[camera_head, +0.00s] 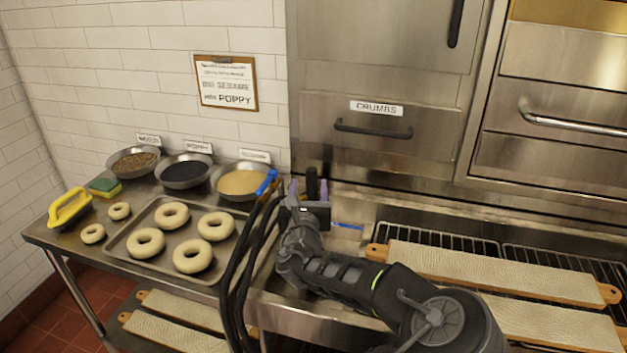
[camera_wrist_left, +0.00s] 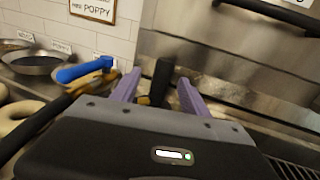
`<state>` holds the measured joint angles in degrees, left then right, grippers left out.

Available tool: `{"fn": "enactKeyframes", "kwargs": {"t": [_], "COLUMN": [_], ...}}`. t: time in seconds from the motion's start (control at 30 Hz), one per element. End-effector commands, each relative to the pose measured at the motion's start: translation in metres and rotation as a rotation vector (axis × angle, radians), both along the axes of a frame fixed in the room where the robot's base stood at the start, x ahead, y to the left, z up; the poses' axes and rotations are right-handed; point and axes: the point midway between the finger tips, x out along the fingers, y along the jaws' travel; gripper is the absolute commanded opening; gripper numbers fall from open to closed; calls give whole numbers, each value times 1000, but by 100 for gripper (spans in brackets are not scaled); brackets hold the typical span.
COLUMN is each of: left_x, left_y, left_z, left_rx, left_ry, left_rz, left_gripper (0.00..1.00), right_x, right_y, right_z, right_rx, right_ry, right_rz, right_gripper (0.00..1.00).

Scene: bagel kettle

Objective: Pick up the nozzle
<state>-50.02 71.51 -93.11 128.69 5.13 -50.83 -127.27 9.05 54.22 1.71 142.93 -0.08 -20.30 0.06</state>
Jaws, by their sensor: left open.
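The likely nozzle is a blue-handled piece (camera_head: 266,182) on a black hose beside the yellow-filled bowl; in the left wrist view it (camera_wrist_left: 84,71) lies left of the fingers, with a brass-coloured part. I cannot be sure of its identity. My left gripper (camera_head: 310,190) is open, its purple fingers pointing toward the back wall. In the left wrist view, an upright black handle-like thing (camera_wrist_left: 160,83) shows between the fingers (camera_wrist_left: 160,78); I cannot tell whether it touches them. My arm hides the counter below. My right gripper is not in view.
Black hoses (camera_head: 236,290) hang down left of my arm. A tray (camera_head: 133,242) of dough rings and several bowls, including a black-filled one (camera_head: 184,175), stand left. Boards (camera_head: 480,270) lie over racks at right. The steel drawer front (camera_head: 375,150) rises behind.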

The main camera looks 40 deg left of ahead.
Motion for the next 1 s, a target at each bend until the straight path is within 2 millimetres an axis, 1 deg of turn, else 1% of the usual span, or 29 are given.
{"fn": "enactKeyframes", "kwargs": {"t": [0.37,0.63,1.0], "left_x": [1,21,26], "left_y": [0,13,15], "left_z": [1,2,3], "left_rx": [4,2,2], "left_ry": [0,0,-1], "left_rz": [-1,0,-1], "left_gripper": [53,53,53], "right_x": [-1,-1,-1], "right_y": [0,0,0], "right_z": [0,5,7], "right_rx": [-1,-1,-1], "right_ry": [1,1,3], "right_rz": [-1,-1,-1], "right_gripper": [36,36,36]}}
